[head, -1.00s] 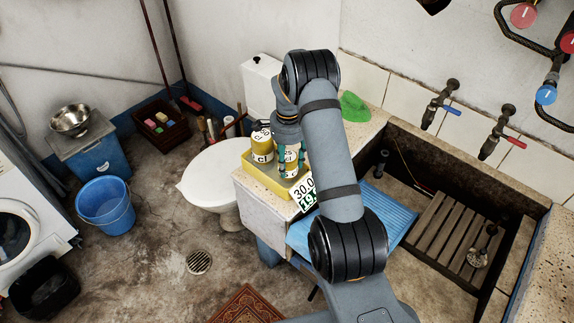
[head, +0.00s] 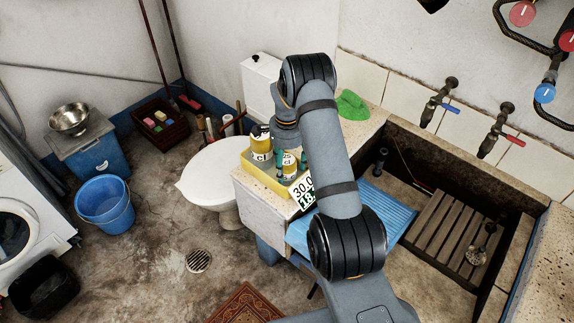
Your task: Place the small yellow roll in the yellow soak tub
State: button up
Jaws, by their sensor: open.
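The yellow soak tub (head: 262,177) stands on the ledge left of the trough. A yellow roll with a white, dark-lettered band (head: 261,142) stands upright at its back left. A second, smaller-looking yellow roll (head: 290,161) shows lower, at the tub's right side, between my fingers. My gripper (head: 291,161) points down over the tub, with teal fingertips on either side of this roll. The fingers are open; whether they touch it cannot be told. The tub's inside is partly hidden by the rolls and my arm, so the smaller roll's base is not clear.
A white number display (head: 302,190) stands at the tub's front right. A blue ribbed board (head: 375,212) lies beside it, and a green cloth (head: 351,105) lies behind my arm. The stone trough (head: 415,165) holds a wooden slatted rack (head: 447,232).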

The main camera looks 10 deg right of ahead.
notch_tip(320, 180, up, 12)
jog(key=shift+r+b, duration=0.2)
jog(key=shift+b, duration=0.5)
jog(key=shift+f, duration=0.15)
notch_tip(320, 180, down, 12)
jog(key=shift+r+p, duration=0.2)
jog(key=shift+p, duration=0.8)
jog(key=shift+w, duration=0.1)
jog(key=shift+r, duration=0.25)
jog(key=shift+r+b, duration=0.4)
jog(key=shift+r, duration=0.35)
